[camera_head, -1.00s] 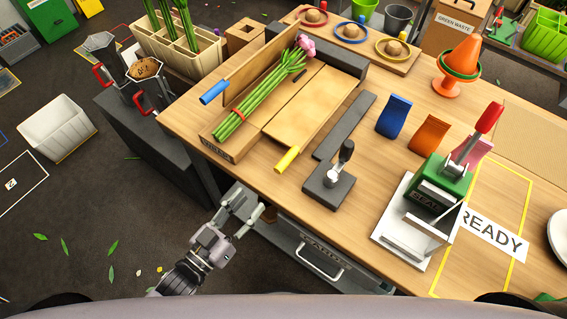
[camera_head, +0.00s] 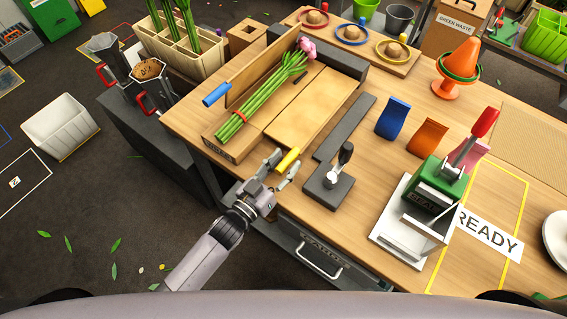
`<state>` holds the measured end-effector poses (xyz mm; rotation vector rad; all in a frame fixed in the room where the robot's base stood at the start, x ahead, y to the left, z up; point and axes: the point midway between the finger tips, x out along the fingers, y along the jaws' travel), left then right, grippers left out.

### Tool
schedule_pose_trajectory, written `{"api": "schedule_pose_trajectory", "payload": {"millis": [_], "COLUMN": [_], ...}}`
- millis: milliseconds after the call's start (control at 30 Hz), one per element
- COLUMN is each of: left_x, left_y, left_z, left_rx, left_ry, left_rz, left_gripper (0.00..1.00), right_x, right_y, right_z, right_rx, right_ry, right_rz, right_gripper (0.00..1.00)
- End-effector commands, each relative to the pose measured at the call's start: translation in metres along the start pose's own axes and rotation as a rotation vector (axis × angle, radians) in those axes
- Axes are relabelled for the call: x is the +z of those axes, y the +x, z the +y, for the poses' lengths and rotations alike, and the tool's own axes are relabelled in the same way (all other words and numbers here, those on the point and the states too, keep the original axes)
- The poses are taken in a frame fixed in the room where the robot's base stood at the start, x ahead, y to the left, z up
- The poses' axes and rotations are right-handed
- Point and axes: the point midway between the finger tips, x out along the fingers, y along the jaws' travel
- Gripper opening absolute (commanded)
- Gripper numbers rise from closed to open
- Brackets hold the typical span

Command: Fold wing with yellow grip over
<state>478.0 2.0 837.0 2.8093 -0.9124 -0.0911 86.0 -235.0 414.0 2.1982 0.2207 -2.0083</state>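The folding board lies on the wooden table. Its wing with the yellow grip (camera_head: 308,110) lies flat on the right side. The yellow grip (camera_head: 287,160) sticks out at its near end. The other wing (camera_head: 262,66), with a blue grip (camera_head: 216,94), stands raised on the left. A tulip bunch (camera_head: 262,94) with green stems, a red band and a pink head lies between the wings. My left gripper (camera_head: 284,167) is open at the yellow grip, with a fingertip on either side of it. Whether the fingers touch it cannot be told. My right gripper is not in view.
A black lever device (camera_head: 330,187) stands close to the right of the yellow grip. Blue (camera_head: 393,117) and orange (camera_head: 427,137) packets and a green press (camera_head: 437,182) stand farther right. A drawer handle (camera_head: 318,262) is below the table edge.

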Motion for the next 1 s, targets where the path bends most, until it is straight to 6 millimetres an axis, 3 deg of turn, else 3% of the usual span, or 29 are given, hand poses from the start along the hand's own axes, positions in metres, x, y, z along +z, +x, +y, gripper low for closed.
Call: {"api": "schedule_pose_trajectory", "payload": {"millis": [100, 700, 1000], "left_x": [-0.0001, -0.0002, -0.0003], "left_y": [-0.0001, -0.0005, -0.0005], "left_z": [0.0, -0.0003, -0.0005], "left_rx": [0.0, 0.0, -0.001], "left_ry": [0.0, 0.0, 0.001], "left_rz": [0.0, 0.001, 0.001], "left_gripper": [0.4, 0.0, 0.0], "right_x": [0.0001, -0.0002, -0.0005], "right_y": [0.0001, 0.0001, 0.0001], "right_z": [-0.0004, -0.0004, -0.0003], "right_rx": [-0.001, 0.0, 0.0], "right_ry": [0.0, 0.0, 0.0], "right_rz": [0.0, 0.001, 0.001], "right_gripper": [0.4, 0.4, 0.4]}}
